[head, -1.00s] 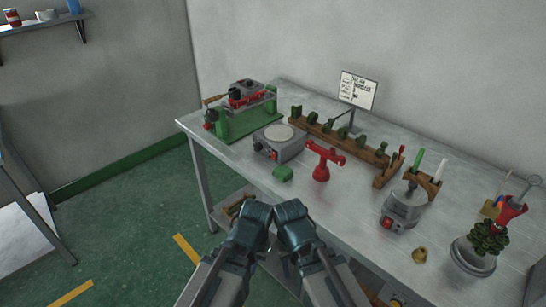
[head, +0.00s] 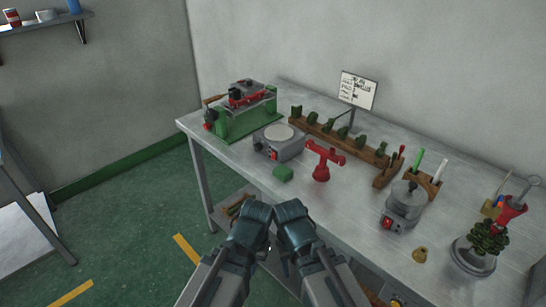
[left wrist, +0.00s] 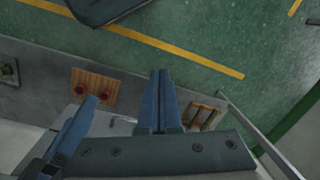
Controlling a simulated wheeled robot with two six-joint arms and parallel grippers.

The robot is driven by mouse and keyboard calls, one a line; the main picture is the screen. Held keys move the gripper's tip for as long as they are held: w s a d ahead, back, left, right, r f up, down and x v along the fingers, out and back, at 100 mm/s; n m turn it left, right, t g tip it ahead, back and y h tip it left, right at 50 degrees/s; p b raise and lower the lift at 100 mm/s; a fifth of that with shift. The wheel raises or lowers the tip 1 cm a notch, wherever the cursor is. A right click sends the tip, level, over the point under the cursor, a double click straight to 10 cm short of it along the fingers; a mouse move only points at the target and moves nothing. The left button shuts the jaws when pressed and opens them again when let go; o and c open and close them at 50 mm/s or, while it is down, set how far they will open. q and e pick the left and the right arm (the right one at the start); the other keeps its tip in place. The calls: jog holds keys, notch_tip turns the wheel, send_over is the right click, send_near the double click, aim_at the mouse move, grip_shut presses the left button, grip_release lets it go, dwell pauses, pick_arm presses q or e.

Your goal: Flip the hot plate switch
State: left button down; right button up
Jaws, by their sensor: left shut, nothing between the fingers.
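The hot plate (head: 286,149) is a grey box with a pale round top. It stands on the table, left of the red stand, and its small red switch (head: 273,155) is on the front face. Both my arms are folded at the bottom of the head view, in front of the table, well short of the hot plate. Their fingers are hidden there. In the left wrist view my left gripper (left wrist: 160,73) is shut and empty, its blue fingers side by side above the floor. The right gripper's fingers cannot be made out clearly.
The table's front edge lies between my arms and the hot plate.

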aim_at(269, 170)
pick_arm(q)
jog(key=w+a+r+m+t+y+b, duration=0.1)
jog(key=w+a+r+t+b, duration=0.1)
jog(key=w+t, duration=0.65)
jog(key=w+a+r+t+b, duration=0.2)
jog(key=w+r+t+b, duration=0.1)
jog(key=w, duration=1.1)
jog(key=shift+w+d+r+m+t+h+b, duration=0.15)
jog(key=shift+w+d+r+m+t+h, duration=0.15)
jog(key=shift+w+r+m+t, duration=0.45)
jog(key=shift+w+d+r+m+t+h+b, duration=0.35)
jog(key=shift+w+r+t, duration=0.35)
jog(key=shift+r, duration=0.5)
jog(key=shift+w+d+r+m+t+h, duration=0.15)
jog(key=shift+w+r+m+t+h, duration=0.2)
jog(key=shift+w+r+m+t, duration=0.45)
jog(key=shift+w+r, duration=0.15)
jog(key=shift+r, duration=0.05)
jog(key=shift+w+d+f+b, duration=0.2)
jog(key=shift+w+d, duration=0.8)
jog(key=shift+d, duration=0.05)
jog(key=shift+w+d+f+b, duration=0.15)
jog(key=shift+w+d, duration=0.85)
jog(key=shift+w, duration=0.05)
jog(key=shift+w+d+f+b, duration=0.2)
jog(key=shift+w+d, duration=0.8)
jog(key=shift+d, duration=0.05)
jog(key=shift+w+d, duration=0.1)
jog(key=shift+w+d, duration=0.2)
